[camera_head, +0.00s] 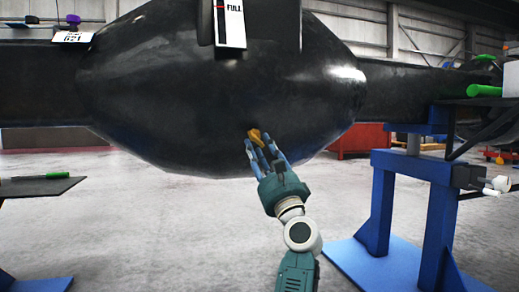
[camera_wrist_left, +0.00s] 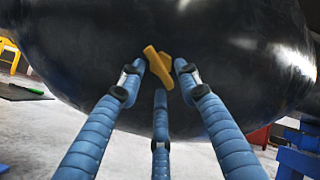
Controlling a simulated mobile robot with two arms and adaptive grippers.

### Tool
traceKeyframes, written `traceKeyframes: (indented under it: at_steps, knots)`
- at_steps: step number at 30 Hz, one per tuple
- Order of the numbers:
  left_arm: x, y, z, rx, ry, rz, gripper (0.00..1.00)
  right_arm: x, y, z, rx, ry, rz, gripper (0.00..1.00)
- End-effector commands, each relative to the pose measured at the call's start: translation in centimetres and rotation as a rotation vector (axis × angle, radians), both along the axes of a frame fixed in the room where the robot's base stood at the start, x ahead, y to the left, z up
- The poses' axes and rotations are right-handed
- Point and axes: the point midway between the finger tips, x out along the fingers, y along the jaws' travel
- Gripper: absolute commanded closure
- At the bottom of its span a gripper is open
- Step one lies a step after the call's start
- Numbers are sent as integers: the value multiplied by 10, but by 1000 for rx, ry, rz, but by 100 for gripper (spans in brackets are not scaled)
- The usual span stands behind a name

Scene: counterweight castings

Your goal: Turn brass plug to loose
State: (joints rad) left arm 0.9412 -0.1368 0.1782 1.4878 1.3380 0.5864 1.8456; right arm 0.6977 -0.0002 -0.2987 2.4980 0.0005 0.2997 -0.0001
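The brass plug (camera_head: 256,137) sticks out of the lower front of a big black rounded casting (camera_head: 190,90). It also shows in the left wrist view (camera_wrist_left: 157,65) as a yellow, winged shape, tilted. My left gripper (camera_head: 263,146) reaches up from below, its three blue fingers pointing at the plug. In the left wrist view the fingertips (camera_wrist_left: 160,74) stand around the plug, one on each side and one below. A narrow gap shows between the right fingertip and the plug; the left fingertip is very close, and I cannot tell if it touches. My right gripper is not in view.
A white plate marked FULL (camera_head: 230,25) hangs on the casting above the plug. A blue stand (camera_head: 418,168) is at the right, with a red cabinet (camera_head: 362,139) behind. A dark shelf with a green-handled tool (camera_head: 55,174) is at the left. Open floor lies below.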

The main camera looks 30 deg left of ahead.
Motion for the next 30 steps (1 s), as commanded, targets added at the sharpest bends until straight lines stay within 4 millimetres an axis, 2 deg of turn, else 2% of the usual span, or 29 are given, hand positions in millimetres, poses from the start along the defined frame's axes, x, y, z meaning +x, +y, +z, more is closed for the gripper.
traceKeyframes:
  at_steps: [12,18,30]
  knots:
    - [-36,-55,-48,-2,3,-2,67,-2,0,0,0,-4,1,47]
    - [-49,-74,-63,-1,2,-2,67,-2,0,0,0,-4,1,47]
    - [-53,-79,-67,-1,1,0,67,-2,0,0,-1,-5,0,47]
